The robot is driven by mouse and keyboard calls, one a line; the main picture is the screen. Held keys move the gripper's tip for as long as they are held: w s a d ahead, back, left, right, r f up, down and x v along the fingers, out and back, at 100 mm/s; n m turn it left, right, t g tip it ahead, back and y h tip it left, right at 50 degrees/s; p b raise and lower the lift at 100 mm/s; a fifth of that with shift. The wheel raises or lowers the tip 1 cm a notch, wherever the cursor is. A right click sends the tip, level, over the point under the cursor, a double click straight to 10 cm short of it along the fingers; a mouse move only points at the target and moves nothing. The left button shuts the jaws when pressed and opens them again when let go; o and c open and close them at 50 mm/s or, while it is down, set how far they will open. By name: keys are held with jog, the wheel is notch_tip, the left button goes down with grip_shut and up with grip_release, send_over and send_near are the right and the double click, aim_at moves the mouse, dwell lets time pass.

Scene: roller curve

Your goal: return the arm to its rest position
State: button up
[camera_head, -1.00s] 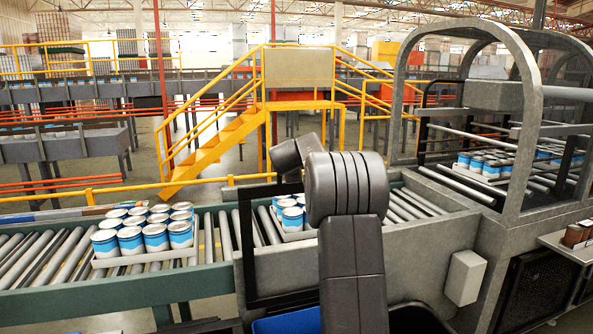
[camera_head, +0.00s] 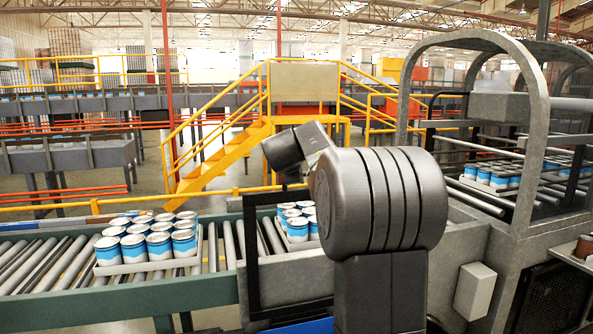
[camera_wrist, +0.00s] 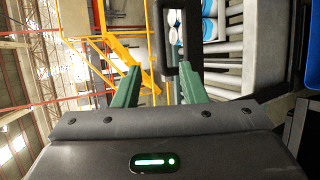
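My arm fills the right middle of the head view, with a large ribbed dark joint in front of the conveyor. My gripper is hidden behind the arm there. In the wrist view my gripper (camera_wrist: 160,70) shows two green fingers with a gap between them and nothing held. A black bracket-like frame (camera_wrist: 158,40) appears beyond the fingertips, overlapping the gap in the picture; how far off it is I cannot tell. The wrist picture is turned on its side.
A tray of blue-and-white cans (camera_head: 150,240) sits on the roller conveyor (camera_head: 40,268) at left. More cans (camera_head: 297,226) stand behind my arm. A grey arched machine (camera_head: 520,150) stands close at right. Yellow stairs (camera_head: 225,160) are farther back.

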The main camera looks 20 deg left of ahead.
jog(key=shift+w, duration=0.15)
jog(key=p+x, duration=0.4)
jog(key=x, duration=0.9)
jog(key=shift+w+a+f, duration=0.15)
jog(key=shift+w+f, duration=0.05)
jog(key=shift+w, duration=0.05)
jog(key=shift+s, duration=0.15)
